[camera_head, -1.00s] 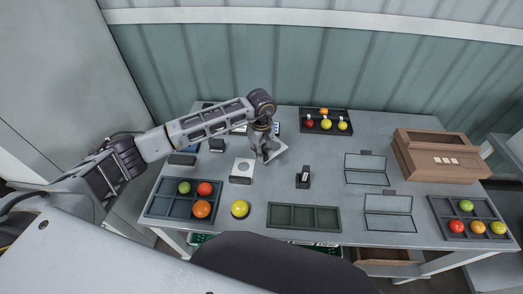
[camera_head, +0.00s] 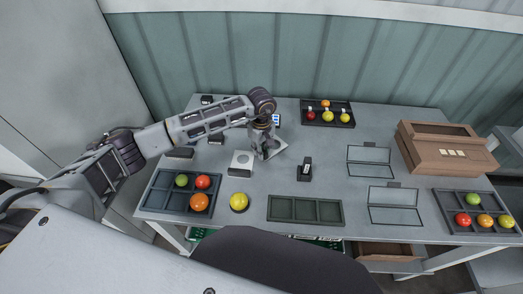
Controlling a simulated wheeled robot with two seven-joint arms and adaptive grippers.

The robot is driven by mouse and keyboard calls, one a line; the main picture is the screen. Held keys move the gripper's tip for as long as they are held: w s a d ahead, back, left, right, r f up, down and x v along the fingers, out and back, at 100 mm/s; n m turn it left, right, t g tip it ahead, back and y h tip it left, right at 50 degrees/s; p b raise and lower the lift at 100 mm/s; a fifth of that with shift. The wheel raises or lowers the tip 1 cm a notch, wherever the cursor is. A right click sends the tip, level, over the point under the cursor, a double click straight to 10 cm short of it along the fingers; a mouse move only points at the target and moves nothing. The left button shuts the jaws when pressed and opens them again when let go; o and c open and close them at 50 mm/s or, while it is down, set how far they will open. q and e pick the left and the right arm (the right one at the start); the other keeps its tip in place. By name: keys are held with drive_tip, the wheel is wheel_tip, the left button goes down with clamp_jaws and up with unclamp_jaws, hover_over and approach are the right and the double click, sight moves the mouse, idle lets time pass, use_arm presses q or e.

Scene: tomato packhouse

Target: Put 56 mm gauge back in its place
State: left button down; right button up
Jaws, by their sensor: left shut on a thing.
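My left gripper (camera_head: 265,153) is above the middle back of the table, shut on a pale flat plate (camera_head: 279,147), which looks like the gauge. The fingers hide part of it, and no size marking can be read. A small black stand with a white label (camera_head: 305,170) is to the right of the gripper. I cannot tell which stand belongs to the 56 mm gauge. My right gripper is not in view.
A dark tray (camera_head: 157,204) at front left holds tomatoes, and a yellow one (camera_head: 239,202) lies beside it. An empty green tray (camera_head: 305,222) is at front centre. Dark blocks (camera_head: 180,153) stand at left. Two framed panels (camera_head: 370,146) and a wooden box (camera_head: 450,153) are at right.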

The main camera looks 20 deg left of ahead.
use_arm(q)
drive_tip(key=shift+f, duration=0.15)
idle(0.7)
drive_tip(key=c, duration=1.3)
unclamp_jaws()
drive_tip(key=shift+c, duration=0.2)
drive_tip(key=shift+c, duration=1.4)
drive_tip(key=shift+r+p, duration=1.3)
drive_tip(key=shift+r, duration=2.25)
drive_tip(key=shift+s+f, duration=0.1)
